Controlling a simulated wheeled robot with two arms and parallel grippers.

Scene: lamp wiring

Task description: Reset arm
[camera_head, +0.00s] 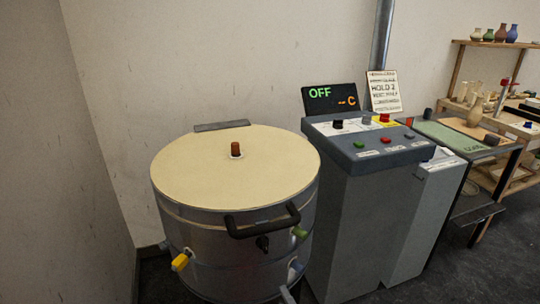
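Neither of my grippers and no part of my arms that I can make out shows in the head view. A round metal kiln (208,243) stands in front of me with its pale lid (200,170) lying flat and shut on top. A brown plug (235,149) stands upright in the lid. A black handle (262,221) sticks out at the lid's front. A yellow plug (180,261), a green plug (299,232) and a blue plug (297,266) sit on the kiln's side.
A grey control stand (350,220) with coloured buttons is right of the kiln. A bench (455,137) and a wooden shelf (490,42) with vases are further right. Walls close the left and back.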

